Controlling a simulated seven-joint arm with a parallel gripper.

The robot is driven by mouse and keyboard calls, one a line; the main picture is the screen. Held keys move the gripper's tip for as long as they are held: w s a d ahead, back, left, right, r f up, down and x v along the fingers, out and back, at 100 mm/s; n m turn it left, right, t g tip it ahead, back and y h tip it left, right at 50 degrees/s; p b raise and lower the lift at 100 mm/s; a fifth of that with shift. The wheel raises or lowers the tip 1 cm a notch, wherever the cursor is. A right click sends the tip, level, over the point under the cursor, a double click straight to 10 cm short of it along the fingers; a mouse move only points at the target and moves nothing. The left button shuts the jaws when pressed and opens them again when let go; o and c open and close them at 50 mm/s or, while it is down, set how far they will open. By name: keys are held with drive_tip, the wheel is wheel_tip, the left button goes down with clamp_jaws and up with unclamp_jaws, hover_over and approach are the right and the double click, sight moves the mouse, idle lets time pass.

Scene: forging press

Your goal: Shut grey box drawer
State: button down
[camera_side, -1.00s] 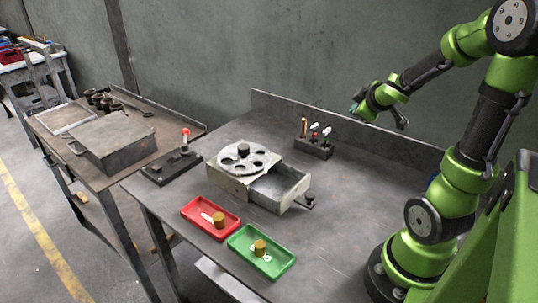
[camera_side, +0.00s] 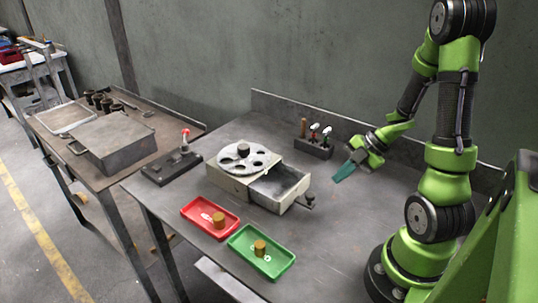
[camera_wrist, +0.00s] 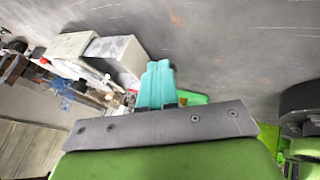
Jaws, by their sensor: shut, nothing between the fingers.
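The grey box (camera_side: 232,180) stands on the metal table with a round holed disc (camera_side: 243,158) on top. Its drawer (camera_side: 280,188) is pulled out on the right side and looks empty. A dark knob (camera_side: 309,196) is at the drawer's outer end. My gripper (camera_side: 343,172) is to the right of the drawer and apart from it, with its teal fingers shut and empty, tilted down. In the wrist view the teal fingers (camera_wrist: 157,84) are together, and the box (camera_wrist: 75,48) and drawer (camera_wrist: 118,55) show to their left; the knob is hidden there.
A red tray (camera_side: 196,221) and a green tray (camera_side: 280,267), each with a brass cylinder, lie in front of the box. A tool holder (camera_side: 313,148) stands behind the drawer. A dark block with a red-tipped lever (camera_side: 170,167) is left. The table right of the drawer is clear.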

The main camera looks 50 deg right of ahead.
sight(306, 189)
drive_tip(key=x, duration=0.4)
drive_tip(key=w, duration=0.3)
drive_tip(key=shift+w+f, duration=0.1)
drive_tip(key=shift+w, duration=0.5)
